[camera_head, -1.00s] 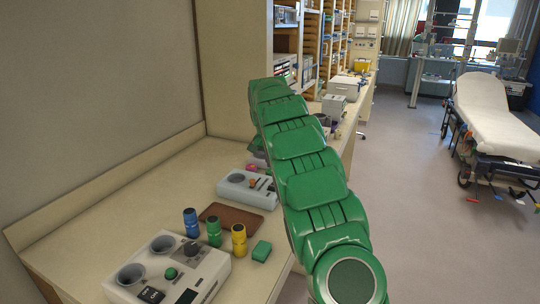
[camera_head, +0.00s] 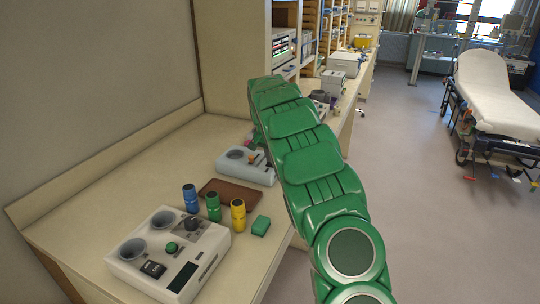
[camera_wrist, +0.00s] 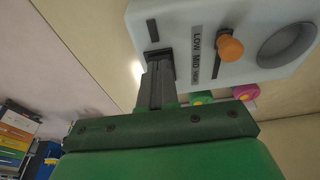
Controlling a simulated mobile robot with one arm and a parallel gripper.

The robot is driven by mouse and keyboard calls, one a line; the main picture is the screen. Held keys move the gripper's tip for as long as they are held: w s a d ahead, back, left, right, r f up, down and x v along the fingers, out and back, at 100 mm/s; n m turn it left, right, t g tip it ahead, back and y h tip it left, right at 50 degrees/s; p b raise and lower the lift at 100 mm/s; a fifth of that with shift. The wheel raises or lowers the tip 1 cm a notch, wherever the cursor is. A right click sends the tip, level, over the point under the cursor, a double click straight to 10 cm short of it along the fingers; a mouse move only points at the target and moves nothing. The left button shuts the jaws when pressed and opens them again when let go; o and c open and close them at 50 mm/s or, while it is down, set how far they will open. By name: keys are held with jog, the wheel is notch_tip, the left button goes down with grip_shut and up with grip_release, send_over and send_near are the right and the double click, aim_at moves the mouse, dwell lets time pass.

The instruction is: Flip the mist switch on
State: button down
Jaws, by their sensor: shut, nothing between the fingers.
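A pale grey device (camera_head: 244,166) stands on the counter, partly hidden by my arm in the head view. In the wrist view the same device (camera_wrist: 226,62) has an orange knob (camera_wrist: 229,47) beside a LOW MID HIGH label and a round dark recess (camera_wrist: 287,45). A small dark label (camera_wrist: 152,30) is near its edge. My gripper (camera_wrist: 160,65) is shut and empty, its fingertips at the device face below that label. A dark part shows at the tips; I cannot tell whether it is the mist switch or whether they touch it. My arm mostly hides the gripper in the head view.
A white device (camera_head: 205,262) with two round cups stands in front. Blue (camera_head: 190,198), green (camera_head: 213,206) and yellow (camera_head: 238,215) bottles, a brown tray (camera_head: 222,191) and a green block (camera_head: 261,226) sit between the devices. The counter's left side is clear.

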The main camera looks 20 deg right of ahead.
jog(key=shift+s+a+f+h, duration=0.15)
jog(key=shift+f+h, duration=0.15)
jog(key=shift+f, duration=0.05)
jog(key=shift+r, duration=0.15)
jog(key=shift+r, duration=0.75)
jog(key=shift+r, duration=0.55)
jog(key=s+a+v, duration=0.1)
jog(key=s+v, duration=0.1)
jog(key=v, duration=1)
jog(key=shift+a, duration=0.25)
